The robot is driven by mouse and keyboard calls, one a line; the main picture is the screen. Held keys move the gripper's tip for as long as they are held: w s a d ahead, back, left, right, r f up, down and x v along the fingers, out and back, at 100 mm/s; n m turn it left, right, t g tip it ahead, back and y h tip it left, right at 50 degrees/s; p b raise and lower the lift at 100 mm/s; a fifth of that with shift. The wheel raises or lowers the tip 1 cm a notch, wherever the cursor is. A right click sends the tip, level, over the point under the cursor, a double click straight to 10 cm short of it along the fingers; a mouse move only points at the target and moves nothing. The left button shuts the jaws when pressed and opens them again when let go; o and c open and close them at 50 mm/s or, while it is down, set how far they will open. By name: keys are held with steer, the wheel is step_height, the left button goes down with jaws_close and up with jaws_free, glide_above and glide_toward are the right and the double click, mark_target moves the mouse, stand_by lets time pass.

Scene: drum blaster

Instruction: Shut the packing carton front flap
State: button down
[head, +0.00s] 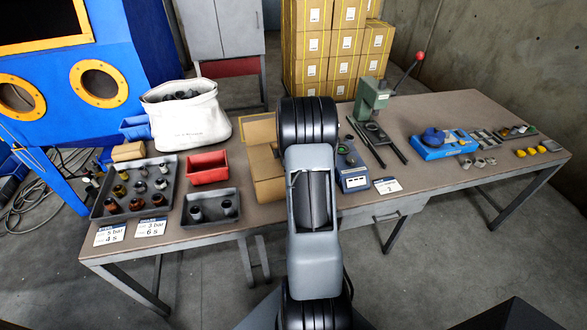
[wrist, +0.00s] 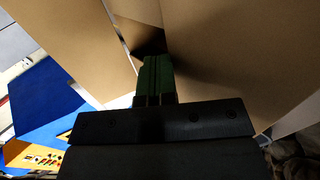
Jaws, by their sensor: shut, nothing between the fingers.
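The brown packing carton (head: 268,188) stands on the table near its middle. A cardboard panel (head: 258,130) stands up at its back; my arm hides the carton's right side. In the wrist view, cardboard panels (wrist: 230,55) fill the upper part, with a dark gap between them. My gripper (wrist: 153,62) shows there with green fingers together and empty, tips at or close to the cardboard. I cannot tell whether they touch it, or which panel is the front flap. In the head view my arm hides the gripper.
Right of my arm are a blue-grey device (head: 353,180) and a green lever press (head: 372,98).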

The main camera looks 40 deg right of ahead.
steer(key=shift+r, duration=0.1)
step_height(320, 180, up, 15)
steer(key=p, duration=1)
steer(key=s+a+r+m+g+h+b, duration=0.15)
steer(key=s+a+m+g, duration=0.3)
steer(key=s+m, duration=0.55)
steer(key=s+a+r+m+y+b, duration=0.1)
steer(key=s+a+r, duration=0.1)
steer(key=a, duration=0.7)
steer(key=s+a+r+m+t+y+b, duration=0.1)
steer(key=s+a, duration=0.4)
steer(key=a, duration=0.5)
steer(key=s+a+r+y+b, duration=0.1)
steer(key=s+a+r+y, duration=0.2)
steer(key=a, duration=0.7)
step_height(320, 180, up, 2)
steer(key=shift+s+r+m, duration=0.25)
steer(key=shift+s+m, duration=0.15)
steer(key=shift+s, duration=0.3)
